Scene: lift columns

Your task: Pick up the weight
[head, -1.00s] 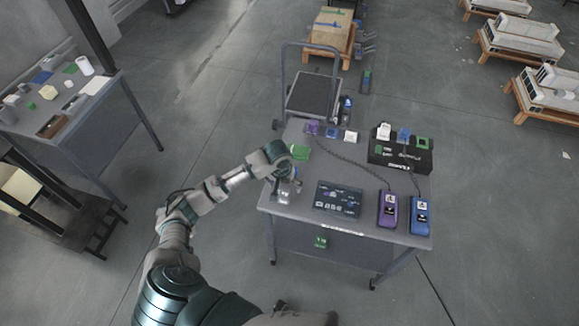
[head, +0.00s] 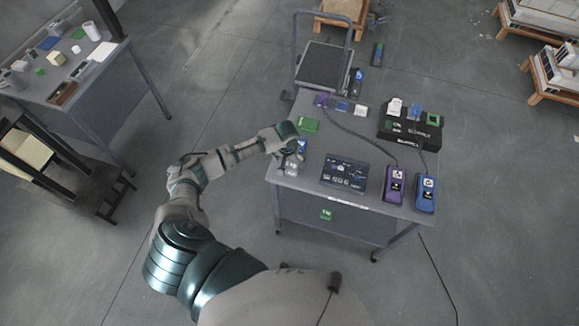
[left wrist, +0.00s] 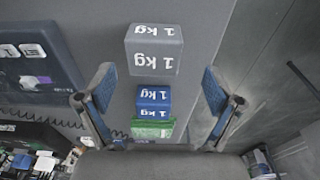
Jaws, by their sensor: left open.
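In the left wrist view, a grey block marked 1 kg (left wrist: 153,50) sits on the table beyond my fingertips. A smaller blue block marked 1 kg (left wrist: 153,97) and a green block (left wrist: 152,129) line up with it, closer to my palm in the picture. My left gripper (left wrist: 158,82) is open, its two blue-padded fingers spread on either side of this row, with nothing held. In the head view, my left gripper (head: 290,158) is over the left edge of the table, by the pale grey block (head: 291,167); the arm partly hides the blocks. My right gripper is not in view.
The table (head: 325,194) also carries a dark panel (head: 346,174), purple (head: 394,184) and blue (head: 425,192) handheld devices, and a black box (head: 410,131). A cart (head: 324,64) stands behind it. Another table (head: 100,85) is at left, with open floor between.

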